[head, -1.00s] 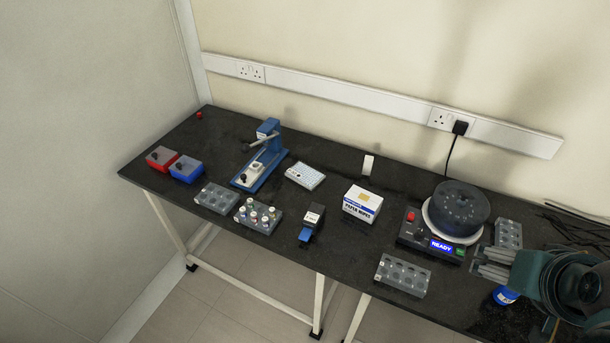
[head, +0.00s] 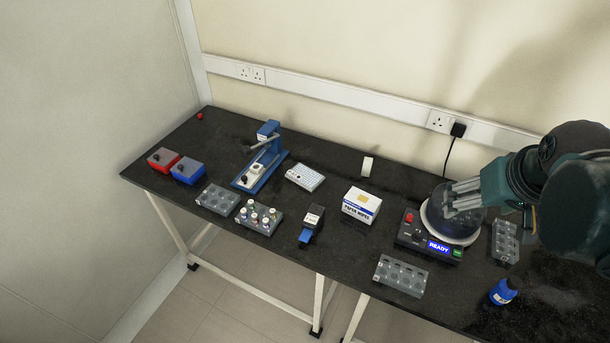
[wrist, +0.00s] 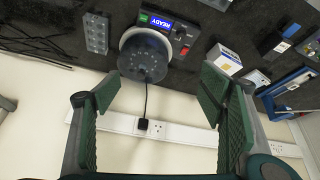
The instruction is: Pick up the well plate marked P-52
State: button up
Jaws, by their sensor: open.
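A white well plate (head: 305,177) lies flat on the dark bench in the head view, between the blue press and the paper wipes box. Its marking is too small to read. I cannot pick the plate out with certainty in the wrist view. My gripper (head: 452,200) is in front of the round dark-lidded machine in the head view, well to the right of the plate. In the wrist view my gripper (wrist: 158,88) shows two green fingers spread wide with nothing between them.
The paper wipes box (head: 362,204) stands right of the plate, the blue press (head: 260,158) left of it. The round-lidded machine (head: 432,240) shows READY. Racks (head: 402,276), a label device (head: 312,225) and a blue bottle (head: 504,291) stand around. Bare bench lies behind the plate.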

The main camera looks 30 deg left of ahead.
jog(key=w+a+n+g+p, duration=0.2)
jog(key=w+a+n, duration=0.1)
jog(key=w+a, duration=0.8)
jog(key=n+g+p, duration=0.3)
jog(key=n+p, duration=0.2)
jog(key=n, duration=0.4)
send_over(304, 173)
jog(key=shift+h, duration=0.4)
notch_tip(304, 173, down, 20)
jog(key=shift+w+d+f, duration=0.1)
jog(key=shift+d+f, duration=0.05)
jog(key=shift+a+f, duration=0.2)
jog(key=shift+f, duration=0.05)
jog(key=shift+f+b, duration=0.35)
jog(key=shift+f, duration=0.9)
jog(key=shift+f, duration=0.1)
